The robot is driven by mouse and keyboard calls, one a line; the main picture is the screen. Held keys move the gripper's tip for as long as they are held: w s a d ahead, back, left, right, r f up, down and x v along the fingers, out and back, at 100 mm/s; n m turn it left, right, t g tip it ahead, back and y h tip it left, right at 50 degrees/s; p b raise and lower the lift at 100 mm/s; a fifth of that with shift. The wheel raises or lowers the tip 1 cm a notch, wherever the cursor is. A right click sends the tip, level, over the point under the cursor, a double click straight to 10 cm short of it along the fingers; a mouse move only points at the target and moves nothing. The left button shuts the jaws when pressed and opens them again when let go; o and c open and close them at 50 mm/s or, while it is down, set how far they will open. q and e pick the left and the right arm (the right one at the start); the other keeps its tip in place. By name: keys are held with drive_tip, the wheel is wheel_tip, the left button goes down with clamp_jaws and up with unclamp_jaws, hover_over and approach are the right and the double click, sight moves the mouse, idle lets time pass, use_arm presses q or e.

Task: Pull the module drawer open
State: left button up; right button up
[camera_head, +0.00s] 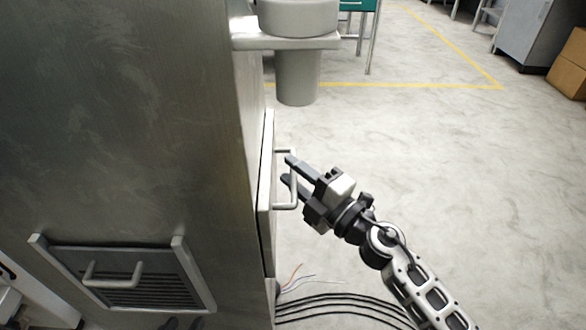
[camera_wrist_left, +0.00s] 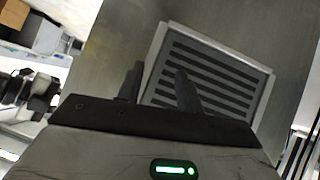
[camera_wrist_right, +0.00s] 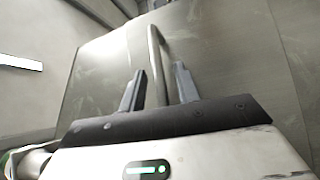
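The module drawer's front panel (camera_head: 265,175) is on the right side of a tall grey metal cabinet (camera_head: 150,120). It looks close against the cabinet; any small gap is hard to judge. It carries an upright bar handle (camera_head: 294,185). My right gripper (camera_head: 288,170) is at the handle, with its fingers apart. In the right wrist view the handle bar (camera_wrist_right: 157,60) runs between the two separated fingers (camera_wrist_right: 158,88). My left gripper (camera_wrist_left: 160,85) is open and empty in front of the vent grille (camera_wrist_left: 215,75); only dark tips show at the head view's bottom edge.
A grey cylindrical part (camera_head: 298,75) on a bracket juts out above the drawer. Black cables (camera_head: 340,302) lie on the floor below. A louvred vent with a handle (camera_head: 115,272) is on the cabinet's front. The floor to the right is clear.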

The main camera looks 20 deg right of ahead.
drive_tip(key=shift+w+a, duration=0.15)
drive_tip(key=shift+w, duration=0.15)
clamp_jaws()
